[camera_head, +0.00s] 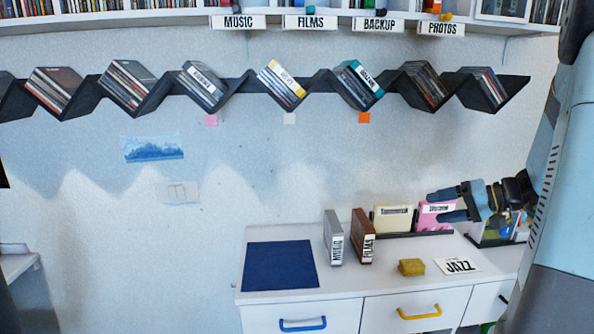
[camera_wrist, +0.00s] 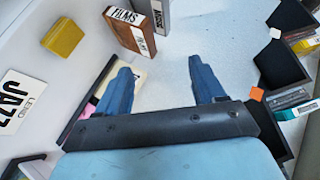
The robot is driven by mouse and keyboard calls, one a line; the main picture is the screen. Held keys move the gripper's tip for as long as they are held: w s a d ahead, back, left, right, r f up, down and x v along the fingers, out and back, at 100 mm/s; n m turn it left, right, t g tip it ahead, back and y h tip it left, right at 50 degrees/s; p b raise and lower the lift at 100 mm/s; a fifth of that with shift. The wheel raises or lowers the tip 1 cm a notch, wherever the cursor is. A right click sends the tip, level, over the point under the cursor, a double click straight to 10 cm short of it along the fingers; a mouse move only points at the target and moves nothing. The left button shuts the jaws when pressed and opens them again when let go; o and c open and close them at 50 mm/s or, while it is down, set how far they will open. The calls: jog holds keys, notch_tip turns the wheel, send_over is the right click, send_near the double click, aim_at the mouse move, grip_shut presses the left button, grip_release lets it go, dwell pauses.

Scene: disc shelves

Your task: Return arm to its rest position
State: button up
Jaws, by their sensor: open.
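My gripper (camera_head: 433,206) is open and empty at the right of the head view, above the back right of the white cabinet. Its two blue fingers stand apart in the wrist view (camera_wrist: 160,72), with only bare wall between them. A pink case (camera_head: 437,222) and a cream case (camera_head: 392,220) stand in a dark rack, just below and left of the fingers. The pink case is partly covered by the gripper. I cannot tell whether a finger touches it.
A grey MUSIC box (camera_head: 333,238) and a brown FILMS box (camera_head: 363,240) stand on the cabinet top. A yellow sponge (camera_head: 411,267), a JAZZ card (camera_head: 458,265) and a blue mat (camera_head: 280,267) lie there. A dark zigzag shelf (camera_head: 235,88) with discs runs along the wall above.

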jog(key=s+a+r+n+g+h, duration=0.2)
jog(key=s+a+r+g+h, duration=0.25)
jog(key=s+a, duration=0.75)
jog(key=s+a+r+t+h, duration=0.1)
jog(key=s+r+t+h, duration=0.2)
jog(key=s+h, duration=0.3)
jog(key=s+r, duration=0.1)
jog(key=s, duration=0.3)
jog(key=shift+s+a, duration=0.15)
jog(key=shift+a, duration=0.15)
